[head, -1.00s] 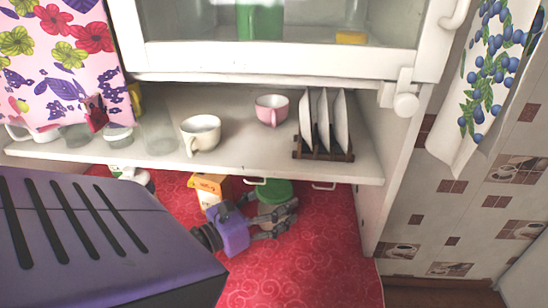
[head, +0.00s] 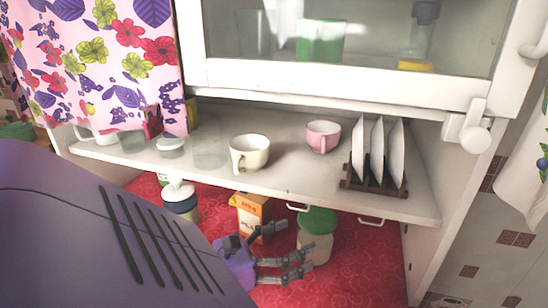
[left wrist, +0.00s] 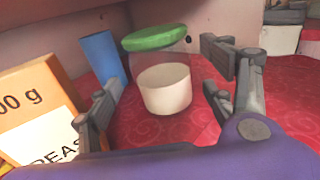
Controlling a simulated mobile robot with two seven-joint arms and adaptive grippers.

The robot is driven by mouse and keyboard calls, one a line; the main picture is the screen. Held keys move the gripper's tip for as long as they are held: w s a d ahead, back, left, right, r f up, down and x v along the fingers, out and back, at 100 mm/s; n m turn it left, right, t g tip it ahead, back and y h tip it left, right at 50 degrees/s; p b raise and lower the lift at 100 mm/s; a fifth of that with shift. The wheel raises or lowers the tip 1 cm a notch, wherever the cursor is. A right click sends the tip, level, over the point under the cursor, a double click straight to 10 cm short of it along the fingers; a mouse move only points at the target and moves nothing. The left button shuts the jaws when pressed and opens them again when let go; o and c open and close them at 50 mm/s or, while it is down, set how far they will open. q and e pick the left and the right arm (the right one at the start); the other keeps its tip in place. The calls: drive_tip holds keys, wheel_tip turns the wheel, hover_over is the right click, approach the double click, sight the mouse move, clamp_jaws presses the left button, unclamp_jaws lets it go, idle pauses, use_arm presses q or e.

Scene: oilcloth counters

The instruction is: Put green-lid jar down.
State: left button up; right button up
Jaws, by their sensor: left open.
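The green-lid jar (head: 316,238) stands upright on the red oilcloth counter, below the white shelf. It is a clear jar with pale contents and a green lid. In the left wrist view the jar (left wrist: 163,75) stands ahead, in line with the gap between my fingers. My left gripper (head: 292,255) is open, its fingers just left of and in front of the jar in the head view. In the left wrist view the spread fingers of the left gripper (left wrist: 165,105) do not appear to touch the jar. My right gripper is not in view.
An orange box (head: 252,213) stands close by the left gripper. A jar with a white lid (head: 180,200) is farther left. The shelf (head: 300,180) above holds cups and a plate rack (head: 374,180). Bare red oilcloth (head: 370,265) lies right of the jar.

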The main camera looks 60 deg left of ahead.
use_arm(q)
drive_tip(key=shift+s+a+b, duration=0.2)
drive_tip(key=shift+s+b, duration=0.2)
drive_tip(key=shift+s, duration=2.35)
drive_tip(key=shift+f, duration=0.1)
